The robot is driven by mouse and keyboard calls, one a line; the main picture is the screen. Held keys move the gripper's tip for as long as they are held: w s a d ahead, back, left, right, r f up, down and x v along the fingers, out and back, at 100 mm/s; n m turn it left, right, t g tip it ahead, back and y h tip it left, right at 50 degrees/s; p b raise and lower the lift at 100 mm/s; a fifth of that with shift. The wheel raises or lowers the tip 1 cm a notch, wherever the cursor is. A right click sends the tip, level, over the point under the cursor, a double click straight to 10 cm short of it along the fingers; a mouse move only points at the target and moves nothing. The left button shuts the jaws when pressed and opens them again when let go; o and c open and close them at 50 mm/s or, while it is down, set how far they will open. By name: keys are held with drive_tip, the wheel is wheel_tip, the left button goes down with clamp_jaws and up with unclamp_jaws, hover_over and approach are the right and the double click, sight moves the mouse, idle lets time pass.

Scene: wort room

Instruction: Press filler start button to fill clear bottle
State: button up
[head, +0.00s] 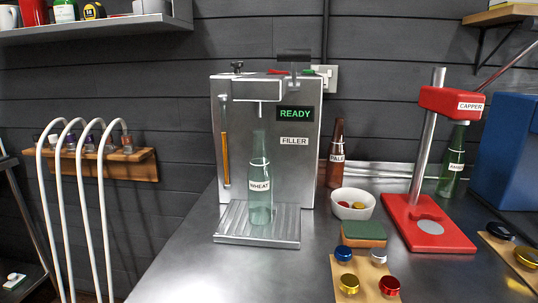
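The filler (222,150) is a grey metal machine standing on the steel bench, with a green-lit READY display (295,113) and a FILLER label. A clear, pale green bottle (259,205) labelled WHEAT stands upright on the filler's ridged tray (285,236), under the nozzle (260,110). It looks empty. A dark fitting (293,56) rises above the filler's top, with small red and green parts beside it; I cannot tell which part is the start button. My gripper is not in view.
The red capper (429,234) stands at right, with a green bottle (451,170) behind it. A brown PALE bottle (336,160), a white bowl of caps (347,211), a green-topped sponge (363,233) and caps on a wooden board (368,260) sit between. The bench's front left is clear.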

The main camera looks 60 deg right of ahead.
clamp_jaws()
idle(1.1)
